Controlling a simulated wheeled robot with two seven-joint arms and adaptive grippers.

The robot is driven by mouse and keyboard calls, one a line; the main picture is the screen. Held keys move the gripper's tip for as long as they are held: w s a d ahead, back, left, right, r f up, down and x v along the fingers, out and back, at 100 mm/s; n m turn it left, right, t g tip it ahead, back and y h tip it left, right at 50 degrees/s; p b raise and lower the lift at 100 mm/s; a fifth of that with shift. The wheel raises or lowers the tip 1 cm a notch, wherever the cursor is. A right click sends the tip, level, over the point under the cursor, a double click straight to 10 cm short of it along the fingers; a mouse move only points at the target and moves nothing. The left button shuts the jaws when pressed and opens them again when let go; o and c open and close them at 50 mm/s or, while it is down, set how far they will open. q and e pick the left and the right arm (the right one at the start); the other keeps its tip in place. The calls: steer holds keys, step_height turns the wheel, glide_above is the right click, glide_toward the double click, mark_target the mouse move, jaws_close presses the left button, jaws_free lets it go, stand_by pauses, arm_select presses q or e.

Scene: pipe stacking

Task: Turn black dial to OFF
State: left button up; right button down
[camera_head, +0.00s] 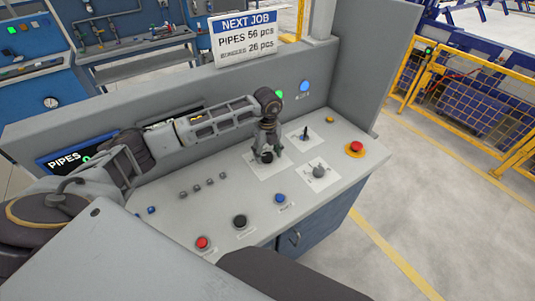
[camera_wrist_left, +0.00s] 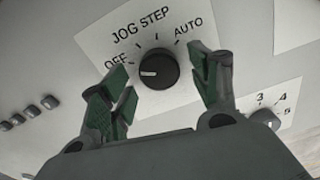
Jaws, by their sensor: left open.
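The black dial (camera_wrist_left: 160,68) sits on a white plate (camera_wrist_left: 185,98) marked OFF, JOG, STEP and AUTO. Its white mark points left, near the OFF side; I cannot tell if it lines up exactly. My left gripper (camera_wrist_left: 163,74) is open, with one green-padded finger on each side of the dial and gaps visible between. In the head view the left gripper (camera_head: 267,148) points down over the dial's plate (camera_head: 262,171) and mostly hides the dial. My right gripper is not in view.
A grey numbered dial (camera_head: 318,171), a small lever (camera_head: 305,134) and a red emergency button (camera_head: 355,148) are right of the gripper. Red (camera_head: 202,243), black (camera_head: 240,221) and blue (camera_head: 280,198) buttons line the front edge. The console's back wall rises behind.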

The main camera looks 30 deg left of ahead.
mark_target(267, 156)
arm_select(q)
step_height(267, 156, up, 11)
steer(key=shift+r, duration=0.15)
stand_by(0.5)
stand_by(0.5)
